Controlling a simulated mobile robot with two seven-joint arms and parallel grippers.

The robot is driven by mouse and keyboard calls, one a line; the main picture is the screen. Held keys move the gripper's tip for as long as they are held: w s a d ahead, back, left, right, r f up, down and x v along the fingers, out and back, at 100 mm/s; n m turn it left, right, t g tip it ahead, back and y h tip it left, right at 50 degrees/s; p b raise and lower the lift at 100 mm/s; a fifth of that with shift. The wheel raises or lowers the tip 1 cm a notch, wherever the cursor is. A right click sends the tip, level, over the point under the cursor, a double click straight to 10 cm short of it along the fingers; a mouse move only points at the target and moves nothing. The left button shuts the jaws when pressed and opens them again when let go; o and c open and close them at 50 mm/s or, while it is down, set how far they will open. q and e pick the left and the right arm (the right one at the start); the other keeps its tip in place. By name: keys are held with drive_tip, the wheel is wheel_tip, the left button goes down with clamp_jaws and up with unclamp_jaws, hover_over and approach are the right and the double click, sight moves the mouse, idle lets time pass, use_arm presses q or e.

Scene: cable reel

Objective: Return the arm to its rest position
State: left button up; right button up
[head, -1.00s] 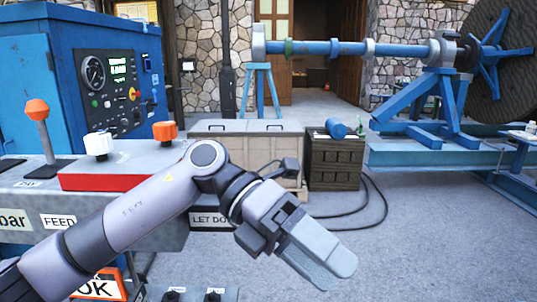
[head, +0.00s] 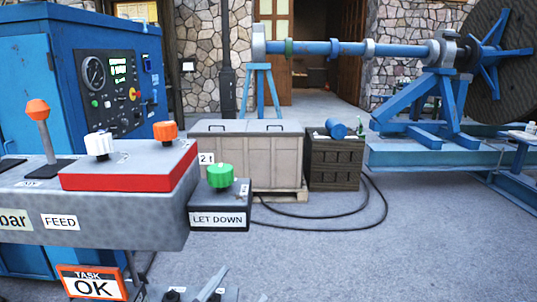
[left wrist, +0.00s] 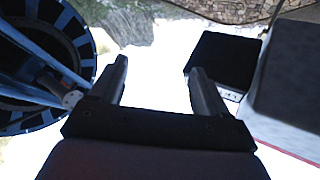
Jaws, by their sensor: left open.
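The rest of my left arm is out of the head view. My right gripper is in neither current view.
A TASK OK sign (head: 93,284) hangs below. A crate (head: 260,155), dark box (head: 334,162) and cables stand behind.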

use_arm(q)
drive_tip(key=s+a+f+n+g+y, duration=0.2)
drive_tip(key=s+a+f, duration=0.3)
drive_tip(key=f, duration=0.3)
drive_tip(key=s+a+f+n+g+y, duration=0.3)
drive_tip(key=s+a+f+n+y, duration=0.1)
drive_tip(key=f, duration=0.5)
drive_tip(key=s+a+f+n+g+y, duration=0.2)
drive_tip(key=s+a+f+n+y, duration=0.2)
drive_tip(key=s+f, duration=0.4)
drive_tip(key=shift+s+a+f+g+y, duration=0.4)
drive_tip(key=shift+a+f+y, duration=0.15)
drive_tip(key=shift+a, duration=0.3)
